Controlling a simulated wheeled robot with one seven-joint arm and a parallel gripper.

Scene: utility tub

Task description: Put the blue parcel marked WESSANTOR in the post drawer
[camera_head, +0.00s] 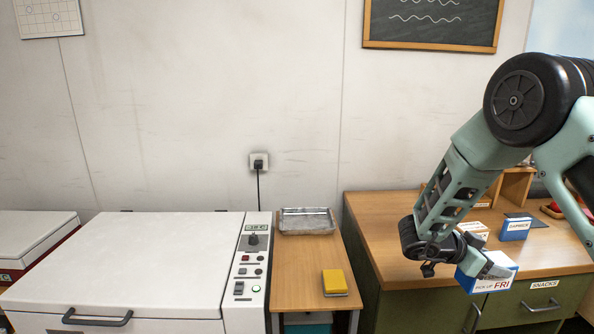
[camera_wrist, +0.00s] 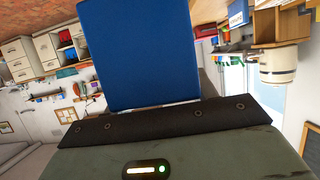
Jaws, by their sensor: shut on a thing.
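My gripper (camera_head: 488,266) is shut on a blue and white parcel (camera_head: 503,281), held over the front edge of the wooden desk. A white side of the parcel reads PICK UP FRI; I cannot see the name WESSANTOR on it. In the wrist view the parcel's plain blue face (camera_wrist: 140,52) stands beyond the dark gripper edge. The green desk front has a drawer labelled SNACKS (camera_head: 541,303), which is shut. I see no label reading post; part of the desk front is behind the parcel.
Another blue parcel (camera_head: 515,229) with a white label stands on the desk (camera_head: 375,222), near a white and orange box (camera_head: 473,230). To the left are a small table (camera_head: 300,270) with a metal tray (camera_head: 307,221) and yellow block (camera_head: 334,281), and a white chest (camera_head: 130,265).

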